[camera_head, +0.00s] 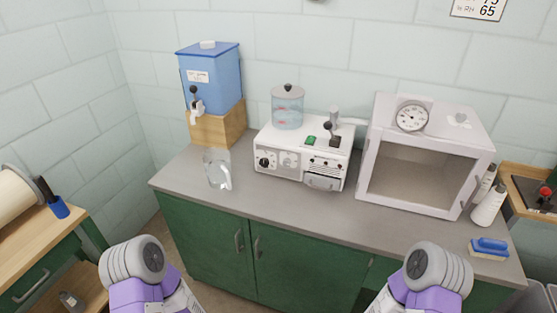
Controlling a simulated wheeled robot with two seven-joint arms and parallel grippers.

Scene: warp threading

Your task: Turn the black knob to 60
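A black knob (265,162) sits at the left of the front panel of a white machine (300,140) on the counter. A paler round dial or knob (289,160) is just right of it. The scale and pointer of the black knob are too small to read. Parts of my two arms show at the bottom left and bottom right, well in front of the machine and apart from it. Neither gripper's fingers can be seen.
A clear jar (217,170) stands on the grey counter (270,205) left of the machine. A blue tank (210,75) with a tap is on a wooden block behind.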

